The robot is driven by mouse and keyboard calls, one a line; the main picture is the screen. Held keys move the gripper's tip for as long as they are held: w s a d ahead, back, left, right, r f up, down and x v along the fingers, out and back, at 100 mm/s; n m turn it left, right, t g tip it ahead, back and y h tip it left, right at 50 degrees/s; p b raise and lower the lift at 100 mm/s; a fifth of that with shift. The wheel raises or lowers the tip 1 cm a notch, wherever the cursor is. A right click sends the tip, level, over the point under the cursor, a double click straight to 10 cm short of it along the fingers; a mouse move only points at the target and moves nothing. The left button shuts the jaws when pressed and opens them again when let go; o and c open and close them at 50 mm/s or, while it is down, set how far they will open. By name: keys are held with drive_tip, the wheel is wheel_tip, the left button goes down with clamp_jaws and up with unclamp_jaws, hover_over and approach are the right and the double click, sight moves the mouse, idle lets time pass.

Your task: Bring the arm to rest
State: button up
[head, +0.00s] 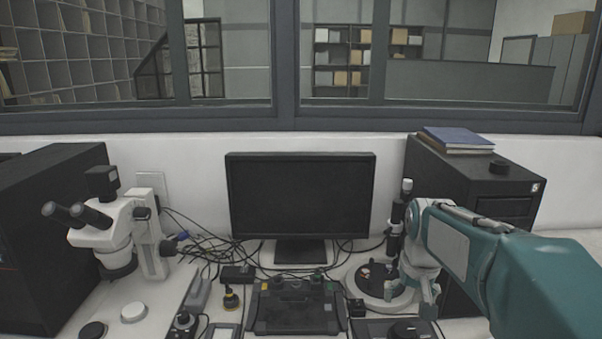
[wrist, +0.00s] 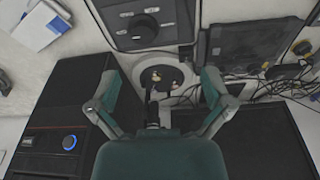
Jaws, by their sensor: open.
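My teal arm reaches in from the right in the head view, and my gripper (head: 412,290) hangs at its end, pointing down in front of the right black cabinet. In the wrist view my gripper (wrist: 160,98) has its two fingers spread wide, with nothing held between them. Below and between the fingers is a round white-based device with a dark centre (wrist: 163,78). The same device (head: 372,282) stands on the bench in the head view, partly hidden by my gripper.
A monitor (head: 300,195) stands mid-bench, with tangled cables around it. A white microscope (head: 120,225) is at left beside a black cabinet (head: 45,235). A dark control unit (head: 293,306) lies in front. The right black cabinet (head: 480,180) carries a blue book (head: 458,138).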

drive_tip(key=s+a+t, duration=0.1)
drive_tip(key=s+a, duration=0.1)
drive_tip(key=s, duration=0.8)
drive_tip(key=s+a+n+t, duration=0.1)
drive_tip(key=s+a+t, duration=0.1)
drive_tip(key=s, duration=0.9)
drive_tip(key=shift+a+t, duration=0.3)
drive_tip(key=shift+a, duration=0.55)
